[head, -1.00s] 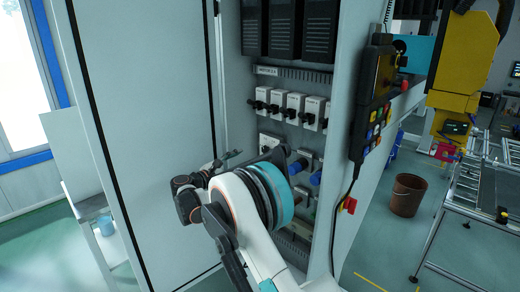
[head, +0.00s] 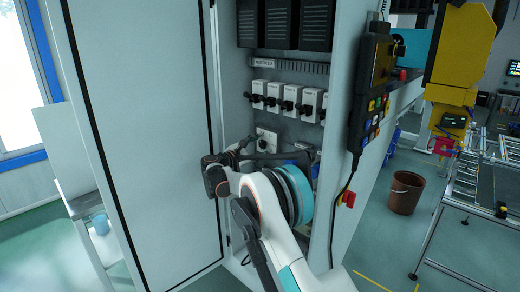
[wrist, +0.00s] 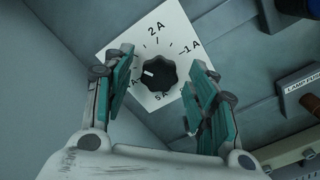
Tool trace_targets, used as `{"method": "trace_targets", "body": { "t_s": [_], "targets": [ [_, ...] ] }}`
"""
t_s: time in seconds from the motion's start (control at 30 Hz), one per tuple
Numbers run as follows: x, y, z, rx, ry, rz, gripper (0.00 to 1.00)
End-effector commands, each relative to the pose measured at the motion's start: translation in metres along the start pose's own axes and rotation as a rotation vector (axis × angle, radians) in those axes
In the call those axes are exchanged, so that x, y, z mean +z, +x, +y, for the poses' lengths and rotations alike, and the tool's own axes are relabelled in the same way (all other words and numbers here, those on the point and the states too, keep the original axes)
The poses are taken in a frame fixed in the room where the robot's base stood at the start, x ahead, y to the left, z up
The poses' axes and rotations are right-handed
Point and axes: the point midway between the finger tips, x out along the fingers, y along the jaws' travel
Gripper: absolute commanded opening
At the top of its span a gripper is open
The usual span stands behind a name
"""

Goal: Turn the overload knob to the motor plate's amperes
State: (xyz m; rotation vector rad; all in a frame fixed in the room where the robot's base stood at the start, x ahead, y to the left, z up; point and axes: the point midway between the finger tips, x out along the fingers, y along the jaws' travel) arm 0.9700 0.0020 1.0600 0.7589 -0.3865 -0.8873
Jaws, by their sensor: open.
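The overload knob (wrist: 158,74) is a black fluted dial on a white square plate (wrist: 178,22) marked 2A, 1A and 5A; another label at the left is partly hidden. Its white pointer mark faces left in the wrist view. My gripper (wrist: 160,64) is open, with one teal-padded finger on each side of the knob; contact cannot be told. In the head view, the knob (head: 264,144) shows just beyond my gripper (head: 240,150). The motor plate (head: 263,62) is a small label above the row of switches; it reads MOTOR, with its figure too small to read surely.
A row of white switches with black handles (head: 291,97) sits above the knob inside the cabinet. The open cabinet door (head: 140,140) stands left of my arm. A control pendant (head: 370,90) hangs at the right. A labelled block (wrist: 300,88) lies right of the knob.

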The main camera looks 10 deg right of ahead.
Motion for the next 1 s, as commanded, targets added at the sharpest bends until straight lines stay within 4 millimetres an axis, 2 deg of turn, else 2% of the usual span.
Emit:
{"method": "trace_targets", "body": {
  "t_s": [0.33,0.37,0.53,1.0],
  "targets": [
    [0.0004,0.0039,0.0005,0.000,0.000,0.000,0.52],
    [0.0004,0.0038,0.0005,0.000,0.000,0.000,0.48],
    [0.0004,0.0038,0.0004,0.000,0.000,0.000,0.09],
    [0.0006,0.0038,0.0003,-0.001,0.068,0.000,0.08]
  ]
}}
